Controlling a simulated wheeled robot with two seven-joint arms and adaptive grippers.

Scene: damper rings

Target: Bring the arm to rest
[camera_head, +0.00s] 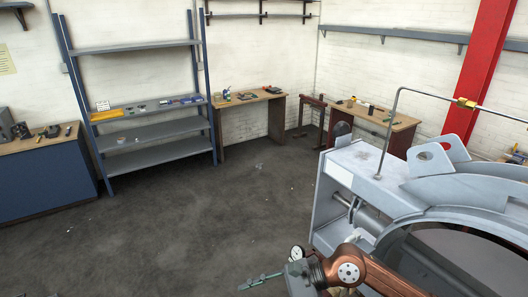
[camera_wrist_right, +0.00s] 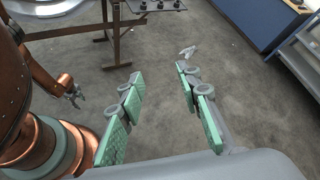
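My right arm (camera_head: 365,272), copper-coloured, comes in from the lower right in the head view, in front of the large grey machine. Its gripper (camera_head: 260,281) points left over the floor, seen side-on. In the right wrist view the right gripper (camera_wrist_right: 158,73) has its two green-padded fingers well apart, with only floor between them. A second copper arm with a small grey gripper (camera_wrist_right: 75,96) shows at the left of the wrist view; it looks like my left one. It is too small to tell whether it is open. The left gripper does not show in the head view.
The grey machine (camera_head: 345,165) with a large round opening fills the right of the head view, close to my right arm. A thin bent pipe (camera_head: 389,130) rises from it. Shelves (camera_head: 150,133), a blue cabinet (camera_head: 45,180) and workbenches (camera_head: 247,99) stand farther back. The middle floor is clear.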

